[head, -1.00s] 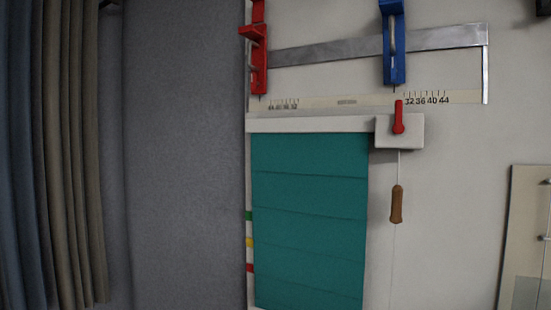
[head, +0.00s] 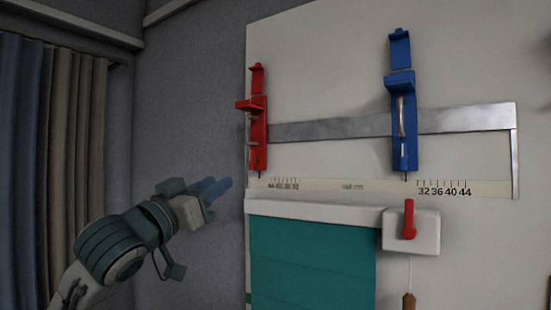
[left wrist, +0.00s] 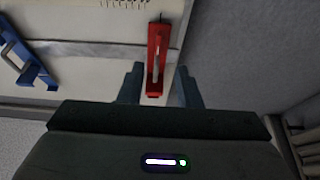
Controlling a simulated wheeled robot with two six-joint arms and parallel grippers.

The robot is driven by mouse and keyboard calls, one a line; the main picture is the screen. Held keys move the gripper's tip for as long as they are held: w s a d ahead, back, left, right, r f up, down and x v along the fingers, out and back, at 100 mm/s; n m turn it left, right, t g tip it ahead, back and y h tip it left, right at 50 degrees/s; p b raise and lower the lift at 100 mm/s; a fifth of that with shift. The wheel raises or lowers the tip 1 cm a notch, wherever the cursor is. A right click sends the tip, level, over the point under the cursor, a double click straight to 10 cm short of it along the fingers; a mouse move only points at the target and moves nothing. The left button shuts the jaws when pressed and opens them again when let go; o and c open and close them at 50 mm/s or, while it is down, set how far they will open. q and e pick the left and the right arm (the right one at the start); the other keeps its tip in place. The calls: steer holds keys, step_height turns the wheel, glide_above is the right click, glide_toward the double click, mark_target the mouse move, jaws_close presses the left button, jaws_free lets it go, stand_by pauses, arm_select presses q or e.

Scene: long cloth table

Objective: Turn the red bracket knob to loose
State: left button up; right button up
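The red bracket (head: 258,132) is upright on the left edge of the pale wall panel, at the left end of a grey metal bar. A small red piece juts out on its left side; I cannot clearly make out the knob or its setting. My left gripper (head: 222,187) is below and left of the red bracket, apart from it. In the left wrist view, the left gripper's (left wrist: 159,68) two fingers are spread, and the red bracket (left wrist: 157,50) shows between them, farther off. My right gripper is not in view.
A blue bracket (head: 403,115) holds the metal bar (head: 335,127) farther right. Below are a printed scale strip (head: 335,186), a teal blind (head: 312,255) and a white box (head: 425,232) with a red lever (head: 409,218). Curtains (head: 50,160) hang at the left.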

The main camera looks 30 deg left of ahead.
mark_target(250, 159)
arm_select(q)
steer(key=p+x, duration=0.3)
steer(key=x, duration=0.1)
steer(key=r+p+x, duration=0.1)
steer(key=p+x, duration=0.3)
steer(key=shift+w+d+r, duration=0.1)
steer(key=shift+d, duration=0.05)
steer(key=shift+p+x, duration=0.4)
steer(key=shift+x, duration=0.4)
steer(key=shift+w, duration=0.15)
jaws_close()
